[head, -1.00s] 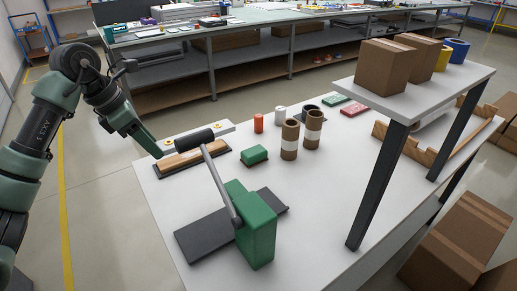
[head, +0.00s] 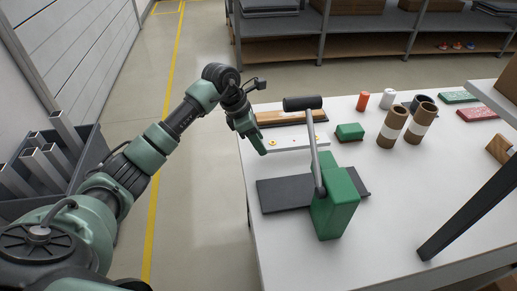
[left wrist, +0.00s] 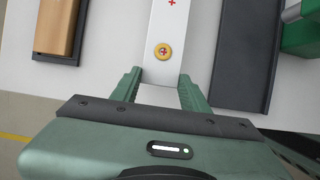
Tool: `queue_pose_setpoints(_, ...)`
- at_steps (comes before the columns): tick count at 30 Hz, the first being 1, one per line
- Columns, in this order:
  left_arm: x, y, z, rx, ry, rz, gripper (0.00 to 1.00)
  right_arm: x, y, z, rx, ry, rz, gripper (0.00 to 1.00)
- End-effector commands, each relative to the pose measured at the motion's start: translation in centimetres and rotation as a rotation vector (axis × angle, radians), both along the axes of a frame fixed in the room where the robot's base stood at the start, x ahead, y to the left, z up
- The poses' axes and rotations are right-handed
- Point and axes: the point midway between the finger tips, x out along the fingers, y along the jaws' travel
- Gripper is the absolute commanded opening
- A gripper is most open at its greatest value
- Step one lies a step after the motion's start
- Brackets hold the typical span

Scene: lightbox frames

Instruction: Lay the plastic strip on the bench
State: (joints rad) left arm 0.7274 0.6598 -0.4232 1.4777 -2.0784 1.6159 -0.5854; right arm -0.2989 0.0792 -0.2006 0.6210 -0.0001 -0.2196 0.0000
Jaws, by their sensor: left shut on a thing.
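The white plastic strip (head: 298,142) has round yellow spots and lies roughly level between the wooden block and the green press in the head view. My left gripper (head: 262,150) is shut on its left end. The left wrist view shows the strip (left wrist: 166,30) running away from between the two green fingers (left wrist: 163,88), with a red cross and a yellow spot on it. The white bench (head: 285,240) is under it; I cannot tell whether the strip touches it. My right gripper is not in view.
A green press (head: 336,205) with a dark base plate (head: 285,195) and a raised black-handled lever stands close in front of the strip. A wooden block (head: 290,117) in a dark tray lies behind. A green block (head: 349,131) and cardboard tubes (head: 392,126) stand to the right.

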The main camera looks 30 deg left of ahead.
Motion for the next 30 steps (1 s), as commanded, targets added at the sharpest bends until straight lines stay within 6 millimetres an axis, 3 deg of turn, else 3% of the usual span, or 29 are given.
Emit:
queue_pose_setpoints(8,-0.1,-0.1,-3.7,-0.002,0.003,0.0,0.0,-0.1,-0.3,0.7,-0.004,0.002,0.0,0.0)
queue_pose_setpoints(14,0.0,0.0,-4.1,0.0,0.0,0.0,0.0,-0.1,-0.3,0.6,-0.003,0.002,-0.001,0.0)
queue_pose_setpoints(15,0.0,0.0,-4.1,0.0,0.001,0.0,0.48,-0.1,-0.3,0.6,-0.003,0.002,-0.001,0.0)
queue_pose_setpoints(17,0.0,0.0,-4.1,0.0,0.001,0.0,0.64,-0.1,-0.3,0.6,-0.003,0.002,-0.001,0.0)
queue_pose_setpoints(30,-0.2,0.3,-3.3,0.002,-0.001,0.0,0.67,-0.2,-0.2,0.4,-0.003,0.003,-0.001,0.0)
